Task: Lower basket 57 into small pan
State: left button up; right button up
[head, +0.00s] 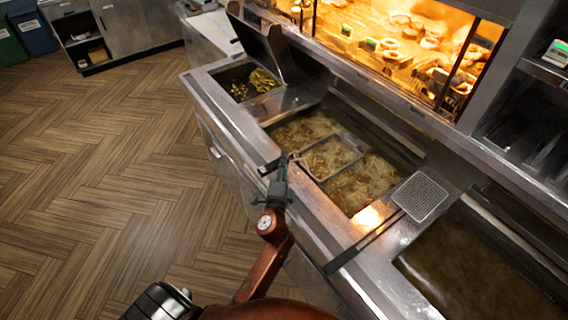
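A wire basket (331,157) with a pale metal rim sits at the oil of the middle fryer pan (299,131), with pale frying food in and around it. Its dark handle (268,167) points left over the front edge of the range. My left gripper (284,163) is at this handle, its narrow fingers close together and apparently closed on it. No number is readable on the basket. Whether its bottom is fully under the oil is hidden. My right gripper is not in view.
A second mesh basket (420,196) rests on the divider, its long handle (352,251) reaching over the front edge. A wide oil pan (470,270) lies at right. A smaller compartment (236,76) with greenish food is at left. The wood floor (110,160) is clear.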

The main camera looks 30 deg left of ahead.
pick_arm(q)
jog(key=shift+f, duration=0.1)
jog(key=shift+s+d, duration=0.2)
jog(key=shift+s, duration=0.2)
jog(key=v, duration=0.6)
jog(key=shift+s+d, duration=0.1)
jog(key=shift+s, duration=0.15)
